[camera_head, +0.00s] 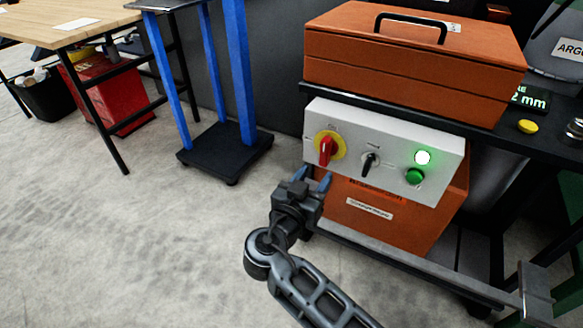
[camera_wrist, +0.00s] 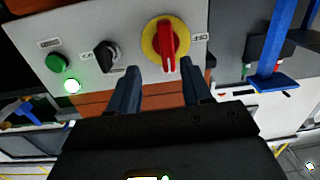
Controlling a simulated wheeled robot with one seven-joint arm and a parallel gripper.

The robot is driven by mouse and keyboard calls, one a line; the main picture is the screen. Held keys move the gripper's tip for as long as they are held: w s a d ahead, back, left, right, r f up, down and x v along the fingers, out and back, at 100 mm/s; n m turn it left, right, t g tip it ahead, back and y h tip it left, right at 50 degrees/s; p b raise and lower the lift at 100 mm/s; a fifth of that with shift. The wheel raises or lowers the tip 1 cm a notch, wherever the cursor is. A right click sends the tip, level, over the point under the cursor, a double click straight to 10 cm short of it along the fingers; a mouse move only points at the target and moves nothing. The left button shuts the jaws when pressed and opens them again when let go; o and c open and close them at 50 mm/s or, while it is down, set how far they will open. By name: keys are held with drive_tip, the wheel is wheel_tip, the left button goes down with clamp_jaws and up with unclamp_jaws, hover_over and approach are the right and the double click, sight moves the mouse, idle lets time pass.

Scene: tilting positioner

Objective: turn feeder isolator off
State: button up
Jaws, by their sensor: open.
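The isolator is a red rotary handle (camera_head: 326,149) on a yellow round plate (camera_head: 341,147), at the left end of a grey control panel (camera_head: 390,185). In the wrist view the red handle (camera_wrist: 167,45) stands lengthwise in the picture, beyond the fingertips, with a label reading OFF beside the plate. In the head view the handle points roughly downward. My gripper (camera_head: 312,180) is open just below and in front of the handle. In the wrist view its two fingers (camera_wrist: 163,72) lie either side of the handle's line, with nothing between them. I cannot tell whether they touch it.
A black selector knob (camera_head: 370,161), a lit green lamp (camera_head: 423,157) and a green button (camera_head: 414,176) sit right of the isolator. An orange toolbox (camera_head: 415,65) stands above the panel, and another orange case (camera_head: 385,215) is below. Open floor lies to the left.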

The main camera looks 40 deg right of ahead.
sight(323, 151)
drive_tip(key=shift+m+h, duration=0.4)
drive_tip(key=shift+w+a+r+x, duration=0.1)
drive_tip(key=shift+w+r+x, duration=0.1)
drive_tip(key=shift+x, duration=1.15)
drive_tip(key=shift+w+a+r+x, duration=0.1)
drive_tip(key=shift+w+x, duration=0.1)
drive_tip(key=shift+x, duration=1.15)
drive_tip(key=shift+w+a+r+x, duration=0.1)
drive_tip(key=shift+w+r+x, duration=0.1)
drive_tip(key=shift+x, duration=1.15)
clamp_jaws()
